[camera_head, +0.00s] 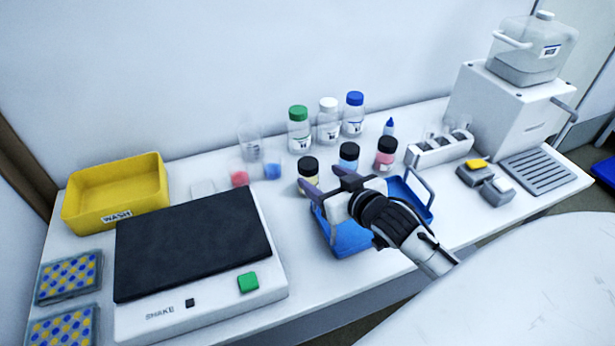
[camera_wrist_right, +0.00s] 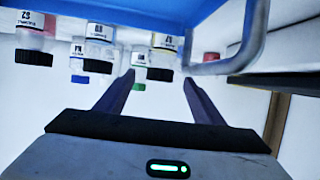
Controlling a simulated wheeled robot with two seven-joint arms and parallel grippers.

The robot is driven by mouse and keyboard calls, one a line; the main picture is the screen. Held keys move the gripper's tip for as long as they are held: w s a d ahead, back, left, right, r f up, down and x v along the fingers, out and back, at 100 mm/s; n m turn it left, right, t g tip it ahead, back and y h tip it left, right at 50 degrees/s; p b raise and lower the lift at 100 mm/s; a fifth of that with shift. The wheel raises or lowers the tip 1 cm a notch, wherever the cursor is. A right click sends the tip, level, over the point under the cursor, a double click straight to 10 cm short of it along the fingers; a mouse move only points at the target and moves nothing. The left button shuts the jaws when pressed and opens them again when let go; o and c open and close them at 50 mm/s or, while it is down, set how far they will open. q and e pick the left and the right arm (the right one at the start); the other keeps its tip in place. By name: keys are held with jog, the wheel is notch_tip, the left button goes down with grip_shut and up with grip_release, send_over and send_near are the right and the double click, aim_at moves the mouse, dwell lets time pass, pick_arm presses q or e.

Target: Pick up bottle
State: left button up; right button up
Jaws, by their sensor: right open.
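Three small bottles with black caps stand in a row on the white bench: a yellow-labelled one (camera_head: 308,187), a blue one (camera_head: 348,163) and a pink one (camera_head: 385,161). My right gripper (camera_head: 322,180) is open and empty above the blue carrier, its fingers pointing toward the yellow bottle. The right wrist view is upside down. There the yellow bottle (camera_wrist_right: 166,42) lies between the lines of the two open fingers (camera_wrist_right: 162,85), with the blue bottle (camera_wrist_right: 98,38) and pink bottle (camera_wrist_right: 35,32) to the left. No contact is visible. My left gripper is out of view.
The blue carrier (camera_head: 350,240) with a grey handle stands under my right gripper. Taller bottles with green (camera_head: 299,130), white (camera_head: 328,122) and blue (camera_head: 353,115) caps stand behind. A shaker (camera_head: 195,245), yellow wash bin (camera_head: 115,200) and white machine (camera_head: 510,110) flank them.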

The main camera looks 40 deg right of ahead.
aim_at(313, 174)
jog(key=x, duration=0.5)
jog(key=shift+s+a+f, duration=0.1)
jog(key=shift+f, duration=0.05)
jog(key=c, duration=1.2)
